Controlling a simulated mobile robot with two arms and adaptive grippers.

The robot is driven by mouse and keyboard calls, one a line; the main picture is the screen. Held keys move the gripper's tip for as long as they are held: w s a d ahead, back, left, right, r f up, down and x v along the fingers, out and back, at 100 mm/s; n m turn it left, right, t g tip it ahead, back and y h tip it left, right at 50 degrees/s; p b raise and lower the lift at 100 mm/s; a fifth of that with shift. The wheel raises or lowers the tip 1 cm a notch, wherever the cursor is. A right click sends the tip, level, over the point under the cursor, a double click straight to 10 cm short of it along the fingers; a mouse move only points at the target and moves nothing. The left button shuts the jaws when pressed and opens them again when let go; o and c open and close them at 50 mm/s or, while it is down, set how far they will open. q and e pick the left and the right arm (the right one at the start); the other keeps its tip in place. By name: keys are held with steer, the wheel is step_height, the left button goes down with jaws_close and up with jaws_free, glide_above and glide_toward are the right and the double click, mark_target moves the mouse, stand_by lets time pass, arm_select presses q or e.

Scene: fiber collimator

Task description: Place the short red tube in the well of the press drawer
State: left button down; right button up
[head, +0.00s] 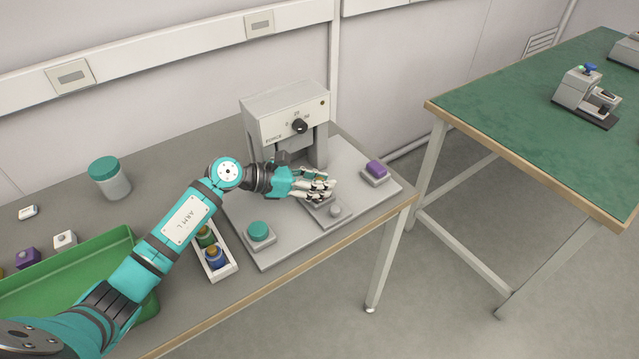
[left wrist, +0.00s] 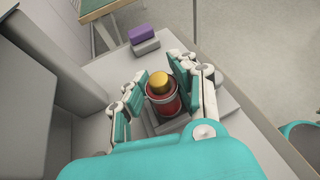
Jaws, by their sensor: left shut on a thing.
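The short red tube (left wrist: 168,104), with a gold top and a dark ring, stands between the fingers of my left gripper in the left wrist view. My left gripper (head: 319,189) is shut on it, directly over the press drawer (head: 326,216) in the head view. In that view the fingers hide the tube. The grey drawer block (left wrist: 226,103) shows around and below the tube in the wrist view. The well is hidden, and I cannot tell whether the tube's lower end is inside it. My right gripper is not in view.
The grey press (head: 285,115) with a black knob rises behind my gripper. A teal button (head: 258,231) and a purple button (head: 376,168) flank the drawer. A white box with bottles (head: 221,268), a green tray (head: 75,262) and a teal-lidded jar (head: 109,180) stand left.

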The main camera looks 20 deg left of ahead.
arm_select(q)
steer(key=shift+f, duration=0.2)
steer(key=c, duration=1.1)
jaws_free()
steer(key=shift+o, duration=0.2)
steer(key=shift+r, duration=0.1)
steer(key=shift+r, duration=0.15)
steer(key=v, duration=1.2)
